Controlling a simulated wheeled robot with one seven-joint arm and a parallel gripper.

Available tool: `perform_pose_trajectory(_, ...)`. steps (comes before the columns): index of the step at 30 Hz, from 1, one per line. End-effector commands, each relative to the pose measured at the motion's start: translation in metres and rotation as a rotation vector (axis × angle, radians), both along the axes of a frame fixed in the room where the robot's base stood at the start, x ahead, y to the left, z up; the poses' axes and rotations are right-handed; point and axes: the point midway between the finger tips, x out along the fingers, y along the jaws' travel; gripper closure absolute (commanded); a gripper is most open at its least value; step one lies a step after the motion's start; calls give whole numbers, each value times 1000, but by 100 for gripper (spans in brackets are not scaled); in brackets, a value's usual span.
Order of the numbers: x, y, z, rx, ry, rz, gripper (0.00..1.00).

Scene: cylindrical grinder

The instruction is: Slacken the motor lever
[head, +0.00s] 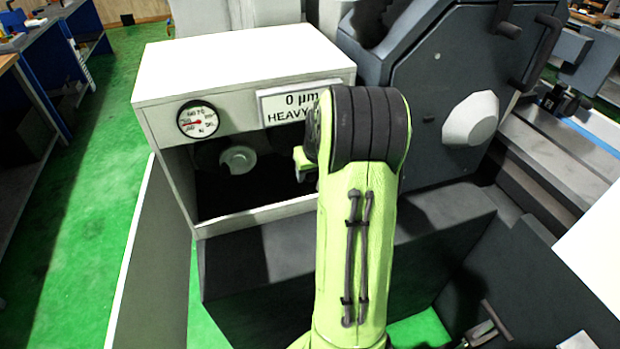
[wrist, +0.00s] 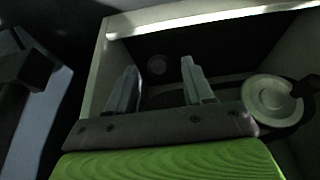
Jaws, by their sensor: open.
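My gripper (wrist: 160,66) is open and empty in the wrist view, its two grey fingers apart and pointing into the open front of the white cabinet (head: 240,65). In the head view my arm hides the fingers. A pale round pulley (head: 238,159) sits inside the cabinet; it also shows in the wrist view (wrist: 268,98), right of the fingers, with a dark belt around it. A small dim round part (wrist: 157,64) shows between the fingertips, deeper inside. I cannot make out the motor lever for certain in either view; the cabinet's inside is dark.
A dial gauge (head: 198,119) and a sign (head: 290,103) are on the cabinet front. The dark grinder housing (head: 440,90) with a pale knob (head: 470,119) and black handles stands on the right. Cabinet walls closely surround the fingers. Green floor (head: 75,210) is free on the left.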

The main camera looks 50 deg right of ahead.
Motion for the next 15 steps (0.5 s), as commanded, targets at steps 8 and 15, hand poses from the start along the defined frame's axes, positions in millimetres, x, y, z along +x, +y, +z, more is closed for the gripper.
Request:
perform_pose_trajectory(8, 11, -5, -29, -1, -1, 1, 48)
perform_pose_trajectory(15, 11, -6, -28, -1, -1, 1, 53)
